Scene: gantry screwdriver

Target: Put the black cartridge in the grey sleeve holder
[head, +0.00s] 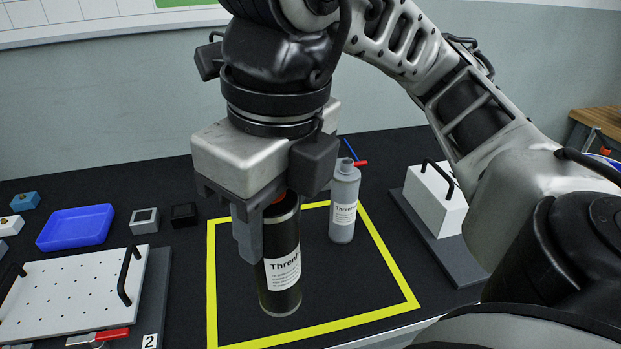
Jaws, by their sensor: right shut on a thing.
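The black cartridge (280,245), a tall black cylinder with a white label, stands upright inside a yellow-outlined square. My right gripper (263,215) comes down over its upper part and is shut on it; the finger covers its left side and the palm hides most of its top. I cannot tell whether its base touches the table. A small grey block with a square recess (144,220) sits on the table to the left, apart from the cartridge. I cannot tell whether this block is the grey sleeve holder. My left gripper is not in view.
A small black block (184,215), a blue tray (76,227) and a perforated white plate (72,298) lie left. A white handled block (436,198) stands right.

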